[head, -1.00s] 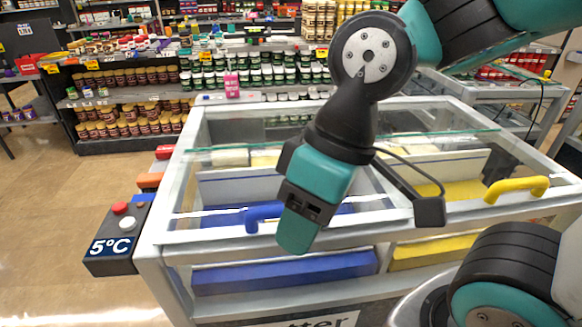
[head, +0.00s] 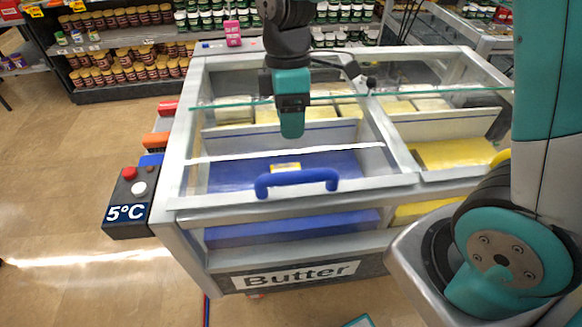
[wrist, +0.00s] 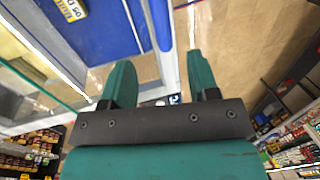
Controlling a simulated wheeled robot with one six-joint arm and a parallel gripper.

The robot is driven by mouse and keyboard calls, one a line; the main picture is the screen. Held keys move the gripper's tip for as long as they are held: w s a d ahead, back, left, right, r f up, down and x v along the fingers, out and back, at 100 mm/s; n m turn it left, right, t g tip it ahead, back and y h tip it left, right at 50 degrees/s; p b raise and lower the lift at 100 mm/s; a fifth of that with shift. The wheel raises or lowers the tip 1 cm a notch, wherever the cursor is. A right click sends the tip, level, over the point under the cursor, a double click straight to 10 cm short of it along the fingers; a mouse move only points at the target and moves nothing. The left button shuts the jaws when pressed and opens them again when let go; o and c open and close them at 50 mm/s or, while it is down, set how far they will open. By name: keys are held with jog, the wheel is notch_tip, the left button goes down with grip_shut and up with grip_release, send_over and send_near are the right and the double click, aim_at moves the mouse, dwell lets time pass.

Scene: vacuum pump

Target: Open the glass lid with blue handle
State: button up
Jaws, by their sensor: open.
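The glass lid (head: 225,178) with the blue handle (head: 297,180) lies flat and shut over the left half of a white freezer case in the head view. The handle is a bar along the lid's front edge. My gripper (head: 291,130) is over the lid's glass, behind the handle and apart from it, pointing down. In the wrist view my gripper (wrist: 160,65) shows two teal fingers spread apart with nothing between them. A narrow blue strip (wrist: 161,25) shows ahead of the fingers; I cannot tell if it is the handle.
The freezer's right half has a glass lid with a yellow handle (head: 502,158), partly hidden by my arm. A dark control box (head: 130,205) reading 5°C juts from the left side. A pink bottle (head: 232,32) stands at the back rim. Floor is clear at front left.

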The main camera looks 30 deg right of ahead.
aim_at(292, 172)
jog(key=f, duration=0.4)
jog(key=s+f+p, duration=0.1)
jog(key=f, duration=0.3)
jog(key=s+f+p, duration=0.1)
jog(key=f, duration=0.2)
jog(key=shift+s+a+f, duration=0.15)
jog(key=shift+a+f, duration=0.25)
jog(key=shift+c, duration=0.5)
grip_shut()
